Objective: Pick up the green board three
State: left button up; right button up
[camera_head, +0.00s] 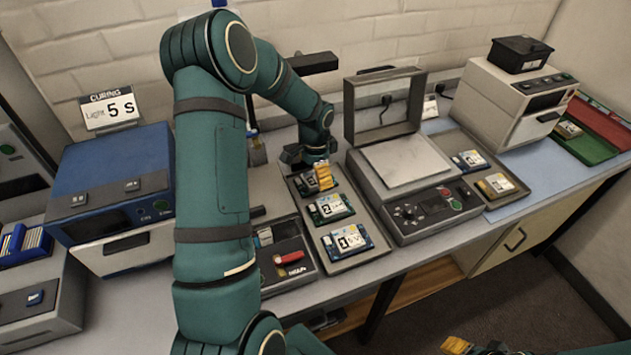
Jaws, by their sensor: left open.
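A tray (357,259) on the bench holds three boards with white numbered labels in a column. Board three (303,187), the farthest, is partly covered by my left gripper (321,177), so little of its edge shows. The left gripper points down with its yellow fingers open at the right part of this board; whether they touch it I cannot tell. A green board two (331,207) lies in the middle and a blue board one (346,239) lies nearest. Part of my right gripper (474,346) shows at the bottom edge, far from the boards.
A device with a raised lid (405,160) stands right of the tray. A blue curing box (115,190) is farther left. Another tray with two boards (495,184) and a beige machine (515,105) are right.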

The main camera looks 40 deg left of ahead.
pick_arm(q)
jog(key=shift+f, duration=0.95)
jog(key=c, duration=1.3)
jog(key=shift+r, duration=0.1)
